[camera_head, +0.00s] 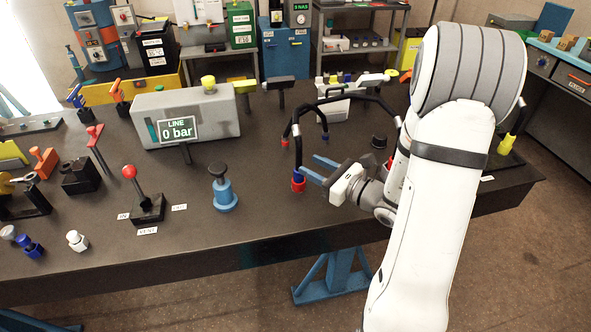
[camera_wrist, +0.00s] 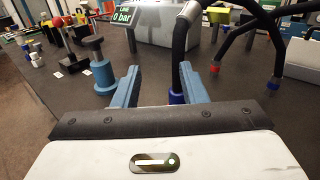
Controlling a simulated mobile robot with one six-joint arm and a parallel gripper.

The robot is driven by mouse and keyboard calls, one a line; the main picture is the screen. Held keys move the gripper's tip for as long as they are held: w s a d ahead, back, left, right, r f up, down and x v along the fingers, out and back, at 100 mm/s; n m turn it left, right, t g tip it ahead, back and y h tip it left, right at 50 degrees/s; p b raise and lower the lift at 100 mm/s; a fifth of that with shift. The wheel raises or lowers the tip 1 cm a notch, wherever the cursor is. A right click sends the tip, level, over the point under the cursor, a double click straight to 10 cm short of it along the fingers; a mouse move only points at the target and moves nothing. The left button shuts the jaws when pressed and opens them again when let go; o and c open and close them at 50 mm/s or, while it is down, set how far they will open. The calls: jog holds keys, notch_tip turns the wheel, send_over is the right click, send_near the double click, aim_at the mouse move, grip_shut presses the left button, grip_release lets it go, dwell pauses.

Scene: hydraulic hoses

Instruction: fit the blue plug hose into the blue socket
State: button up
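My gripper (camera_head: 312,167) has two blue fingers spread apart over the bench; it also shows in the wrist view (camera_wrist: 158,70). A black hose (camera_head: 297,150) stands upright by the fingertips, its lower end showing blue and red in the head view. In the wrist view the blue plug (camera_wrist: 177,98) is at the bottom of this hose, close against the right finger. I cannot tell whether finger and hose touch. The gap beside the left finger is empty. I cannot pick out the blue socket with certainty.
A grey block (camera_head: 210,118) with a "0 bar" display stands behind. A blue post with a dark knob (camera_head: 223,193) stands left of my gripper. A red-knobbed lever (camera_head: 147,205) stands further left.

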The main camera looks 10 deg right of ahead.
aim_at(301, 154)
jog(key=shift+m+t+h, duration=0.5)
jog(key=shift+m, duration=0.1)
jog(key=w, duration=0.2)
jog(key=w+a+p, duration=0.1)
jog(key=w, duration=0.2)
jog(key=w+a+p, duration=0.1)
jog(key=w, duration=0.1)
jog(key=shift+w+a+f, duration=0.2)
jog(key=shift+a, duration=0.05)
grip_shut()
